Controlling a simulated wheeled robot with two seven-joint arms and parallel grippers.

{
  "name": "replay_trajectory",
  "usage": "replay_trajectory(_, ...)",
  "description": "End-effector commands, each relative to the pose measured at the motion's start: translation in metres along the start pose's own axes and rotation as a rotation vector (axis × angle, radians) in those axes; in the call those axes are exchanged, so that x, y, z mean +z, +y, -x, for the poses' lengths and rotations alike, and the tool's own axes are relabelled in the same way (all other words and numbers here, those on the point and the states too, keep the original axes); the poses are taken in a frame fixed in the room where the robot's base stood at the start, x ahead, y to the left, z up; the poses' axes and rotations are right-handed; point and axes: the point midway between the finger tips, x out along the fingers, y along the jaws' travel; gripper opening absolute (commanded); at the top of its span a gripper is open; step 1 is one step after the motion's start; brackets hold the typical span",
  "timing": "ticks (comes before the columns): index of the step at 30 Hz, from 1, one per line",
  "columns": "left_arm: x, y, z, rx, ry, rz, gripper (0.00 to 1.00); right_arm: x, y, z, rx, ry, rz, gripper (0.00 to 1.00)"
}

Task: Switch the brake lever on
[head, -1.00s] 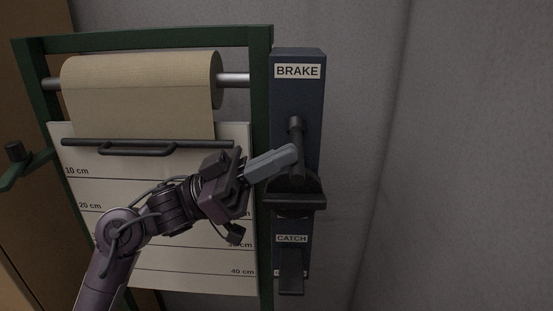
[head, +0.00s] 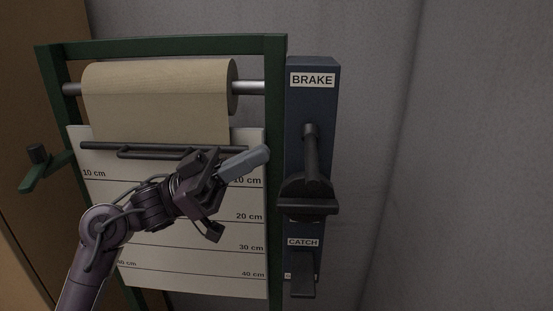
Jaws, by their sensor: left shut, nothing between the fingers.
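The brake lever (head: 311,152) is a dark rod with a rounded knob at its upper end, on a dark blue panel (head: 325,105) under a white BRAKE label (head: 313,80). It points upward from a dark round hub (head: 306,185) just above a dark ledge. My left gripper (head: 262,154) is shut and empty. Its grey fingers point right and slightly up, in front of the green frame's right post, left of the lever and apart from it in the picture. My right gripper is not in view.
A dark ledge (head: 308,207) sticks out below the lever. Lower is a CATCH label (head: 302,242) with a dark tab (head: 302,287). A paper roll (head: 155,88) hangs in a green frame (head: 160,45) over a marked board. A green crank (head: 42,170) juts out left. The wall at right is clear.

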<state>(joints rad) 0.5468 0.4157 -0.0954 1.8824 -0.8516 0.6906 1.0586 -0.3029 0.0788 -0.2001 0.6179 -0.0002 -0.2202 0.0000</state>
Motion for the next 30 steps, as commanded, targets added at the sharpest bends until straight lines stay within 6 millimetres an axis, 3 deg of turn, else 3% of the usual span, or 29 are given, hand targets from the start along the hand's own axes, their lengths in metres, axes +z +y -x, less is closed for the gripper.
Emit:
replay_trajectory(3, 0.003, -0.001, 0.022, -0.003, -0.001, -0.001, 0.00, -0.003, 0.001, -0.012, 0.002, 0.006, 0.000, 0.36)
replay_trajectory(7, 0.002, -0.002, 0.035, -0.001, -0.001, 0.001, 0.00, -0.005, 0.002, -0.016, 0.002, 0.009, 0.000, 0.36)
replay_trajectory(22, 0.003, -0.004, 0.040, -0.018, -0.002, -0.006, 0.00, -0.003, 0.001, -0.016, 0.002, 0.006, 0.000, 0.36)
replay_trajectory(26, 0.029, -0.018, 0.043, -0.149, -0.028, -0.049, 0.00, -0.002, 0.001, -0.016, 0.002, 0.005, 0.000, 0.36)
replay_trajectory(30, 0.079, -0.046, 0.060, -0.439, -0.119, -0.132, 0.00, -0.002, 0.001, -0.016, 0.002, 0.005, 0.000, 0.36)
